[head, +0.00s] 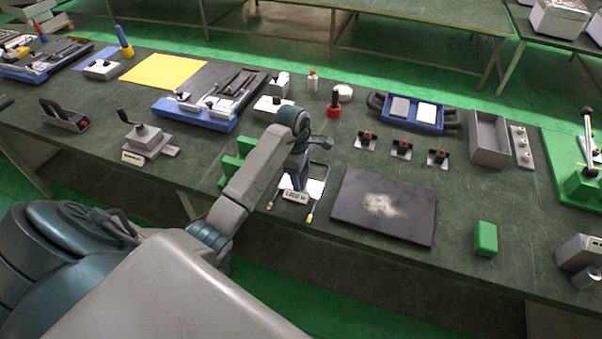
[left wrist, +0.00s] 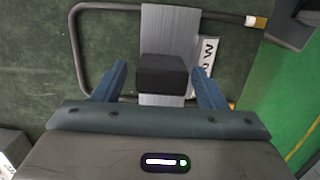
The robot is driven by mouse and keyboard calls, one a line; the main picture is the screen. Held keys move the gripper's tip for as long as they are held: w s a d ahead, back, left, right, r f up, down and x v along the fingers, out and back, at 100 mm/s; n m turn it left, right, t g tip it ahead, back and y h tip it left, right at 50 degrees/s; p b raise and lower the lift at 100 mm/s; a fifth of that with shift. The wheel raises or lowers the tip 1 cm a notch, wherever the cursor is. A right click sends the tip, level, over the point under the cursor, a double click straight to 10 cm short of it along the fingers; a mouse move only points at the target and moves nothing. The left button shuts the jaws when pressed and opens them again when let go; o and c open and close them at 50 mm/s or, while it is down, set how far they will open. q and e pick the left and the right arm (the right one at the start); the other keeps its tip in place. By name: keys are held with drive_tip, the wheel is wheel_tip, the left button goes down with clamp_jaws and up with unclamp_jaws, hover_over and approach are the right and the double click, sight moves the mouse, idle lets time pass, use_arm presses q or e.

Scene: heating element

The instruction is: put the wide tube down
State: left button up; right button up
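The wide tube is a dark grey U-shaped bent tube with brass-coloured ends, at mid-table in the head view (head: 328,166). In the left wrist view (left wrist: 78,45) it runs around a grey metal plate (left wrist: 165,25) with a dark block (left wrist: 162,75) on it. A white label (left wrist: 207,54), partly hidden, stands beside the plate. My left gripper (head: 298,180) is low over this spot; it also shows in the left wrist view (left wrist: 158,78). Its blue fingers are open on either side of the block, with gaps, and hold no tube. My right gripper is not in view.
A dark panel with a pale powdery patch (head: 385,205) lies right of the gripper. Green blocks (head: 232,165) are partly hidden behind my left arm. A green block (head: 486,238) sits near the front edge.

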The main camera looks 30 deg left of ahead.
use_arm(q)
drive_tip(key=shift+r, duration=0.3)
drive_tip(key=r, duration=0.1)
drive_tip(key=r+b, duration=0.1)
drive_tip(key=r, duration=0.2)
drive_tip(key=shift+a+r, duration=0.25)
drive_tip(key=shift+a, duration=0.05)
wheel_tip(320, 180, up, 7)
drive_tip(key=p, duration=0.6)
drive_tip(key=shift+s+a+p, duration=0.15)
drive_tip(key=shift+a+p, duration=0.2)
drive_tip(key=shift+p, duration=0.05)
